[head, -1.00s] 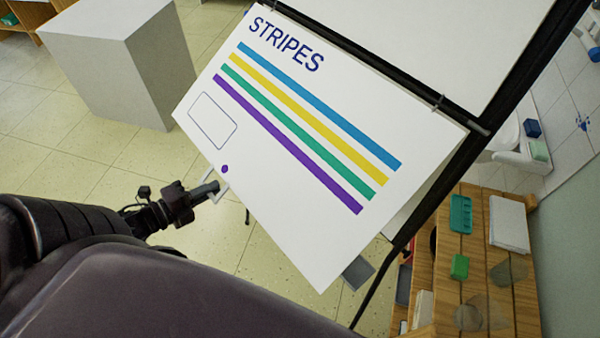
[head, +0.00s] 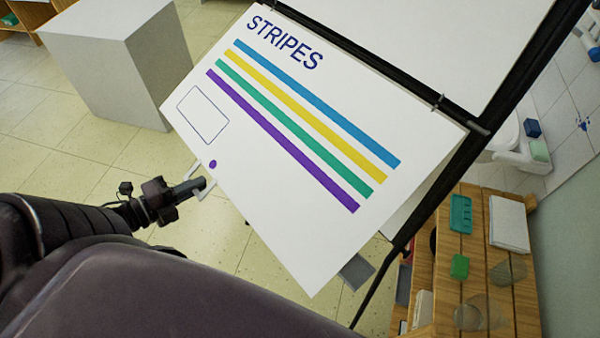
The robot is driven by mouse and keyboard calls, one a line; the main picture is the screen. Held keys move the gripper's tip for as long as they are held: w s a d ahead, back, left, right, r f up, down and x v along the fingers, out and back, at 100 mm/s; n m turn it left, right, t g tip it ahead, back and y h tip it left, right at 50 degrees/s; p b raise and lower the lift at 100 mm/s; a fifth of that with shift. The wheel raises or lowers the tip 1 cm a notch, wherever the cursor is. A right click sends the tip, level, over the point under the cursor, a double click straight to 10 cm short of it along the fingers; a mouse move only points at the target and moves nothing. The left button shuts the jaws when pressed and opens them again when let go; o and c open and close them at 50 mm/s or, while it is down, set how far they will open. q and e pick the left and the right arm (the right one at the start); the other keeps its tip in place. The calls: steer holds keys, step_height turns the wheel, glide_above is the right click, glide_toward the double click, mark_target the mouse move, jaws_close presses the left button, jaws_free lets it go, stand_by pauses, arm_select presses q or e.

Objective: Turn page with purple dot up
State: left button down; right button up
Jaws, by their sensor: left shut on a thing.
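The STRIPES page (head: 270,170) hangs from the black easel frame (head: 390,80) in the head view. It is white with blue, yellow, green and purple stripes, an empty outlined box and a purple dot (head: 213,164) near its lower left edge. The page is tilted, its lower edge swung out from the easel. My left gripper (head: 202,186) is shut at that edge, just below the purple dot, on a pale handle-like tab (head: 198,172) at the page's edge. Part of the fingers is hard to make out. My right gripper is not in view.
Another white sheet (head: 440,45) lies above the hinge bar. A wooden shelf unit (head: 480,240) with green and white items stands at the lower right. A grey block (head: 115,60) stands at the upper left. Tiled floor is open at the left.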

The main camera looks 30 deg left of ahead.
arm_select(q)
step_height(320, 180, up, 6)
steer(key=s, duration=0.2)
steer(key=shift+s+a, duration=0.3)
steer(key=shift+a, duration=0.1)
step_height(320, 180, up, 9)
steer(key=s, duration=0.2)
steer(key=shift+a, duration=0.4)
stand_by(0.5)
steer(key=shift+s+r, duration=0.1)
steer(key=shift+r, duration=0.05)
step_height(320, 180, up, 9)
steer(key=shift+s+r, duration=0.15)
steer(key=shift+r, duration=0.05)
stand_by(0.8)
steer(key=shift+a, duration=0.1)
